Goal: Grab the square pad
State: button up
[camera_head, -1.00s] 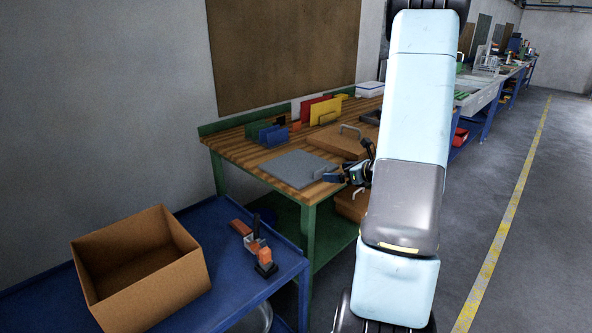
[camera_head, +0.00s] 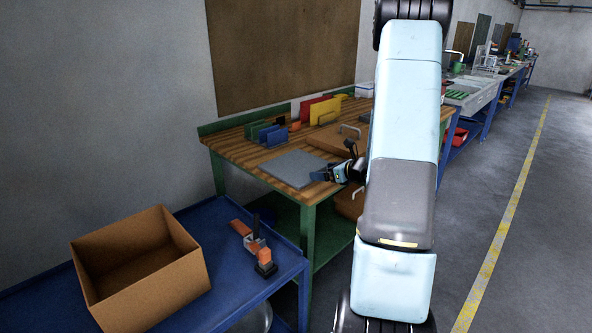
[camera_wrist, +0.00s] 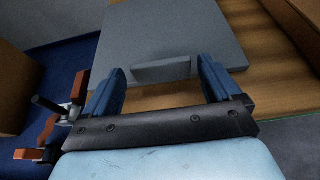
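The square pad (camera_head: 292,168) is flat and grey and lies on the wooden bench top near its front left corner. In the wrist view the pad (camera_wrist: 168,28) fills the upper middle, with a small grey upright tab or handle (camera_wrist: 160,69) at its near edge. My gripper (camera_head: 318,176) is at the pad's right-hand edge in the head view. In the wrist view my gripper (camera_wrist: 161,72) is open, with one blue finger on each side of the tab. I cannot tell whether either finger touches it.
Blue, yellow and red upright pieces (camera_head: 322,110) stand behind the pad. A brown handled board (camera_head: 330,137) lies to its right. A blue table (camera_head: 215,220) in front holds an open cardboard box (camera_head: 140,265) and an orange clamp-like tool (camera_head: 254,245).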

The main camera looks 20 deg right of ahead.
jog(key=c, duration=0.9)
jog(key=shift+o, duration=0.2)
jog(key=shift+r, duration=0.1)
